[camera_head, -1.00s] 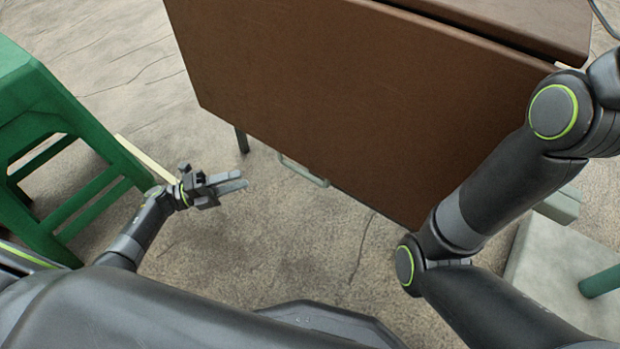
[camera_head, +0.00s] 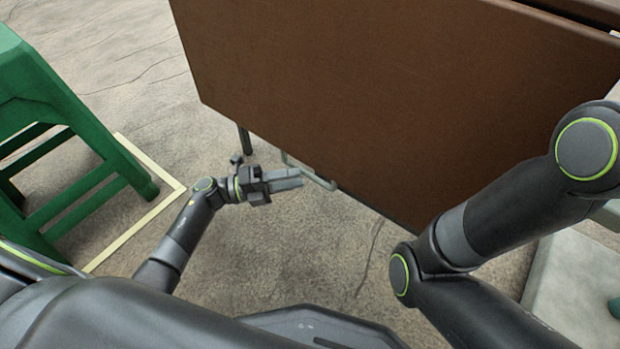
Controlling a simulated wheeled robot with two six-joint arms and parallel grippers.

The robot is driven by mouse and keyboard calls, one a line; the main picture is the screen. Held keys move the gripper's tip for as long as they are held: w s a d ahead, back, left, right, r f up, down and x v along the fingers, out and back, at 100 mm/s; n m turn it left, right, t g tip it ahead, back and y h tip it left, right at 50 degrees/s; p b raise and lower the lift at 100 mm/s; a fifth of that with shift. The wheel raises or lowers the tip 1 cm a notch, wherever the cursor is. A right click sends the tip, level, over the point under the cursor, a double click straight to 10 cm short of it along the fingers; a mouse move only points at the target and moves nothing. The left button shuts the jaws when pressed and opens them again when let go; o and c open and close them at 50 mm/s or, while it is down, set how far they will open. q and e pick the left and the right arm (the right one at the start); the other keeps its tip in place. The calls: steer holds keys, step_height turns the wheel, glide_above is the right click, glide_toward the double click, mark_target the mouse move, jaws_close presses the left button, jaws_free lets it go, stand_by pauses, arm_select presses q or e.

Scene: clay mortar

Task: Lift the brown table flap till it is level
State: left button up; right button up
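The brown table flap (camera_head: 400,90) hangs down steeply from the table top (camera_head: 598,12) and fills the upper middle and right of the head view. A thin pale metal loop (camera_head: 325,183) shows under its lower edge, partly hidden by my gripper. My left gripper (camera_head: 301,178) points right, with its fingertips overlapping this loop in the picture. I cannot tell whether they touch it. Its two fingers look close together, and any gap is unclear. My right arm crosses the right side of the view in front of the flap; its gripper is out of view.
A green stool (camera_head: 70,110) stands at the left, with pale tape (camera_head: 150,215) on the floor around it. A table leg (camera_head: 244,140) shows below the flap's left part. A pale block (camera_head: 575,285) lies at lower right. The floor in the middle is clear.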

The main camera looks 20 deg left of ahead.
mark_target(310, 173)
arm_select(q)
steer(key=shift+b+x, duration=0.6)
steer(key=shift+x, duration=1.75)
jaws_close()
